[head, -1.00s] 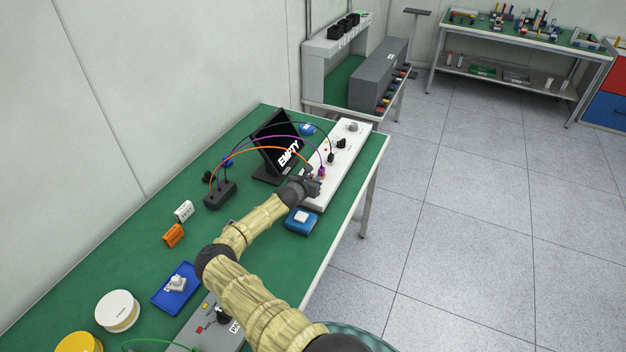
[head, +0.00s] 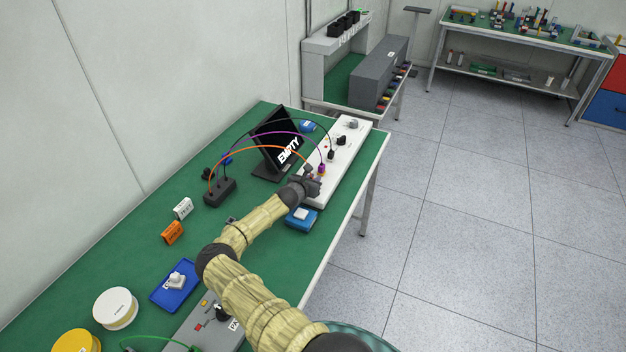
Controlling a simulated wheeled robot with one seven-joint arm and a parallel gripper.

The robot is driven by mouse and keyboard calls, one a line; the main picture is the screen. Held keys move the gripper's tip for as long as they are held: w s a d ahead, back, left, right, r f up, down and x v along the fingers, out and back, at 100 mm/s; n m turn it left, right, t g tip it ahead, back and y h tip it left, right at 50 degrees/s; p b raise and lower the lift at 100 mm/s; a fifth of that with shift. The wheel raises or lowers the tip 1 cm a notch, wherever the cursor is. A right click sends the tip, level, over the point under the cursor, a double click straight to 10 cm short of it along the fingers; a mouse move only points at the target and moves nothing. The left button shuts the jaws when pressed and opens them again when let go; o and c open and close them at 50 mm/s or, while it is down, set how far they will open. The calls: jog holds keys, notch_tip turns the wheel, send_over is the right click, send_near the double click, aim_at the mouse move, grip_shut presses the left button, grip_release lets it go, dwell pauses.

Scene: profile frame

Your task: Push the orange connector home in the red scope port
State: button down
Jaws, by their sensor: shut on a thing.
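My gripper (head: 312,186) is at the near end of the white panel (head: 345,160), low over its surface. The orange cable (head: 262,150) arches from the black box (head: 220,193) to my gripper, which is shut on its orange connector. The connector itself and the red scope port are hidden behind the gripper, so I cannot tell how deep the connector sits. A purple connector (head: 321,169) stands on the panel just beyond the gripper, and a black connector (head: 331,155) stands farther along.
A dark screen (head: 272,147) reading "EMPTY" stands left of the panel. A blue box with a white top (head: 301,217) lies close below the gripper. A blue tray (head: 162,297), an orange block (head: 173,232) and a white block (head: 183,208) lie along the green bench (head: 110,260).

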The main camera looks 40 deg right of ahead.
jog(key=shift+f, duration=0.15)
jog(key=c, duration=1.3)
grip_release()
jog(key=shift+o, duration=0.2)
jog(key=shift+a, duration=0.1)
jog(key=b+v, duration=0.3)
jog(key=v, duration=1.4)
jog(key=shift+s+a, duration=0.1)
jog(key=shift+s, duration=0.05)
